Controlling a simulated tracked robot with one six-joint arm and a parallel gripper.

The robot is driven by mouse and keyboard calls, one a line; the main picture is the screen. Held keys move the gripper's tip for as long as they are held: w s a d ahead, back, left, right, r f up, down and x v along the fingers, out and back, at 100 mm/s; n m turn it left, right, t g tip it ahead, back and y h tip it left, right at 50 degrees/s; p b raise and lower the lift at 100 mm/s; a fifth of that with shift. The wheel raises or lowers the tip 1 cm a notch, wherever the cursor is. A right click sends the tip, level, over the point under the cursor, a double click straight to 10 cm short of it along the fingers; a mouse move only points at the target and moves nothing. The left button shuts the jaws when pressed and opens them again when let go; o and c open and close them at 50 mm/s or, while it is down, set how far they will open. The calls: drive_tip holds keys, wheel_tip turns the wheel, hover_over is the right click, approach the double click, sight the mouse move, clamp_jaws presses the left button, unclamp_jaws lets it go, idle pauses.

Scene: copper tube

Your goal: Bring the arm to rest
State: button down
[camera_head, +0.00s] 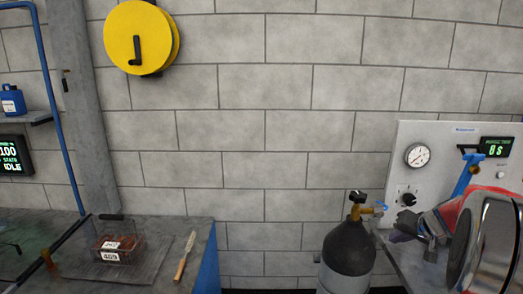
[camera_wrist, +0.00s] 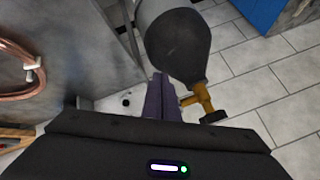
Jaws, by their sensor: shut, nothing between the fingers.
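My gripper (camera_wrist: 163,97) shows in the wrist view as two dark purple fingers side by side, closed together with nothing between them. Its fingertips point at the dark gas cylinder (camera_wrist: 178,45) and appear close to its brass valve (camera_wrist: 202,98) in the picture. I cannot tell the distance, and I see no hold on the cylinder. A copper tube (camera_wrist: 22,68) with a pale clip or tie shows at the left of the wrist view, partly cut off.
In the head view the gas cylinder (camera_head: 348,247) stands between the left bench (camera_head: 207,232) and the right panel (camera_head: 437,150) with its gauge. Tiled floor (camera_wrist: 270,85) is clear.

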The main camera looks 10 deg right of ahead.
drive_tip(key=s+a+r+n+g+y, duration=0.1)
drive_tip(key=s+a+r+n, duration=0.2)
drive_tip(key=a, duration=1)
drive_tip(key=s+a+r+n+g+y, duration=0.1)
drive_tip(key=s+a+r, duration=0.35)
drive_tip(key=a, duration=0.95)
drive_tip(key=s+a+n, duration=0.2)
drive_tip(key=s+a, duration=0.4)
drive_tip(key=s, duration=0.2)
drive_tip(key=s+a+f+n+h, duration=0.1)
drive_tip(key=s+a+n, duration=0.1)
drive_tip(key=s+a, duration=0.5)
drive_tip(key=s, duration=0.2)
drive_tip(key=shift+s+f+g, duration=0.2)
drive_tip(key=shift+s+g, duration=0.1)
drive_tip(key=shift+d, duration=0.1)
